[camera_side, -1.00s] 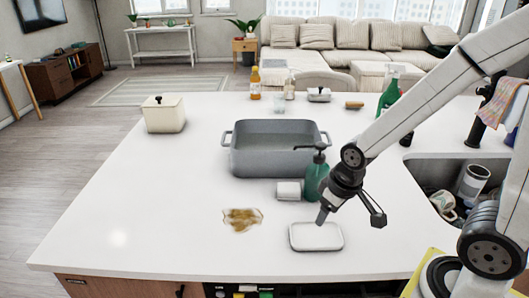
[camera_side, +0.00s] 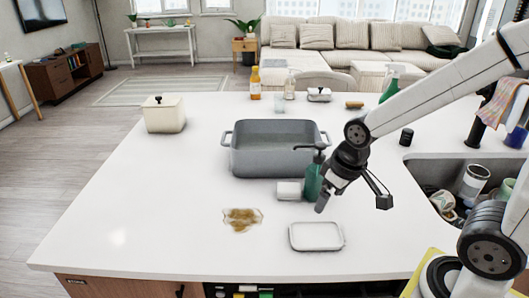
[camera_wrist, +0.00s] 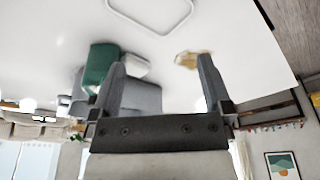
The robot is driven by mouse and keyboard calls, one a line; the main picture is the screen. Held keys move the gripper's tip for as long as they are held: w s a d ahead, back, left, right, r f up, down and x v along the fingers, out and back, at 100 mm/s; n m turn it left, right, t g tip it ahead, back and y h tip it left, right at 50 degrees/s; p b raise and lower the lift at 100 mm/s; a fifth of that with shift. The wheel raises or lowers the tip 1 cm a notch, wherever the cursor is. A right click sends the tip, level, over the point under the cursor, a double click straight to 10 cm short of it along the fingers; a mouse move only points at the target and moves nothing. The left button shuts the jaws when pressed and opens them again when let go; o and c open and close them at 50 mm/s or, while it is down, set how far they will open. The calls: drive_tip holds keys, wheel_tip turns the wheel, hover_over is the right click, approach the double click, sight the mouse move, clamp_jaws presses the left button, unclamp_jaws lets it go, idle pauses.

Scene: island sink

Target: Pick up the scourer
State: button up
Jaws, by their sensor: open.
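A small pale grey-white block (camera_side: 288,190), which looks like the scourer though I cannot be sure, lies on the white counter beside the green soap bottle (camera_side: 313,182). In the wrist view the block (camera_wrist: 134,66) shows beyond the fingers, beside the green bottle (camera_wrist: 99,66). My gripper (camera_side: 352,205) is open and empty above the counter, to the right of the block and apart from it. It also shows in the wrist view (camera_wrist: 160,85) with its fingers wide apart. One finger overlaps the bottle's edge in the side view; I cannot tell whether they touch.
A shallow white dish (camera_side: 316,247) lies in front of the gripper. A brown spill (camera_side: 242,219) is left of it. A grey basin (camera_side: 276,160) stands behind the block. The sink (camera_side: 431,174) with crockery is at right.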

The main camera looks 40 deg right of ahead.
drive_tip(key=m+g+h, duration=0.3)
drive_tip(key=m+g, duration=0.3)
drive_tip(key=m, duration=2.2)
hover_over(289, 186)
drive_tip(key=w+a, duration=0.2)
wheel_tip(289, 186, down, 7)
drive_tip(key=shift+w+r, duration=0.15)
drive_tip(key=shift+r, duration=0.05)
drive_tip(key=shift+x, duration=3.9)
drive_tip(key=c, duration=1.3)
drive_tip(key=shift+r, duration=0.2)
